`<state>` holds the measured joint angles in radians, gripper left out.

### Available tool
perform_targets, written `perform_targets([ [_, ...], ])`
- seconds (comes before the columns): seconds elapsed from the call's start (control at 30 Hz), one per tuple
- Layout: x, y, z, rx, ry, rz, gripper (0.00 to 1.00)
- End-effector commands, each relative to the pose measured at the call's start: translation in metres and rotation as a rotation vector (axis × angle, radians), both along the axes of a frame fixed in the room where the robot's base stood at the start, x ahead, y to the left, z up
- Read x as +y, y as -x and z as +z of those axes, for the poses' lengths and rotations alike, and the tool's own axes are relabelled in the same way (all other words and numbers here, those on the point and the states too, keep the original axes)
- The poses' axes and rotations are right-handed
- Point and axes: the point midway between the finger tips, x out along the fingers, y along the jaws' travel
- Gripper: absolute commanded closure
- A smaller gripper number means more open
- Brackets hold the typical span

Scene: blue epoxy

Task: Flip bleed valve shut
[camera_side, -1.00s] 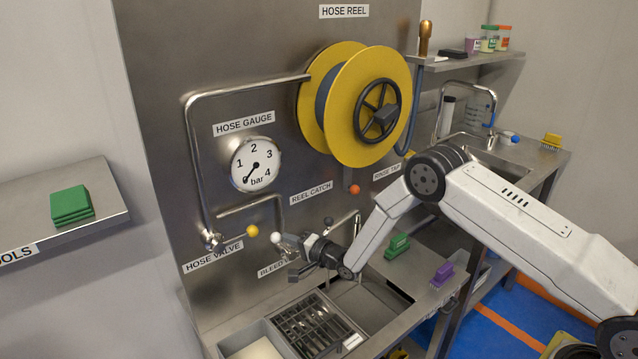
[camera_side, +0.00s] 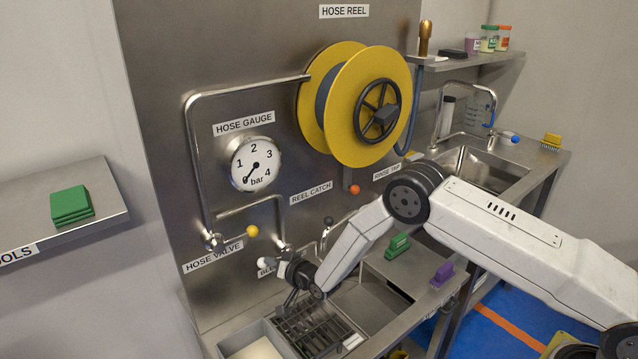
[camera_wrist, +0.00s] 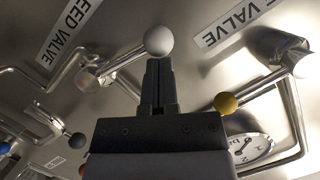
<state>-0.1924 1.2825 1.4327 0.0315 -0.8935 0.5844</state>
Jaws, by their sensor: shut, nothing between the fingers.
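The bleed valve has a lever with a white ball knob (camera_wrist: 159,40), seen at the top middle of the wrist view. Its rod runs left to the valve body on the panel pipe. In the side view the white knob (camera_side: 282,268) sits low by the partly hidden BLEED label, left of my gripper. My gripper (camera_wrist: 157,68) is shut and empty. Its fingertips point at the knob and lie just below it in the wrist view; I cannot tell whether they touch. The wrist hides part of this area in the side view.
The hose valve's yellow knob (camera_side: 251,231) is close by, up and left. The hose gauge (camera_side: 256,164) hangs above. The reel catch's orange knob (camera_side: 354,189) is higher right. A sink with a rack (camera_side: 310,330) lies below my gripper.

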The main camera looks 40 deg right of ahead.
Motion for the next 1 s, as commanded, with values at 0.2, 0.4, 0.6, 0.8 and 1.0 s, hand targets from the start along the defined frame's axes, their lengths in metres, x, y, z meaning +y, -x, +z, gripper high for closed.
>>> perform_targets([
  [0.2,0.005,0.0,-0.01,-0.001,-0.002,0.0,1.0],
  [0.4,0.006,0.0,-0.014,-0.001,-0.003,0.0,1.0],
  [0.6,0.006,0.0,-0.015,-0.002,-0.004,0.0,1.0],
  [0.8,0.006,0.0,-0.015,-0.001,-0.004,0.0,1.0],
  [1.0,0.006,0.0,-0.015,-0.001,-0.004,0.0,1.0],
])
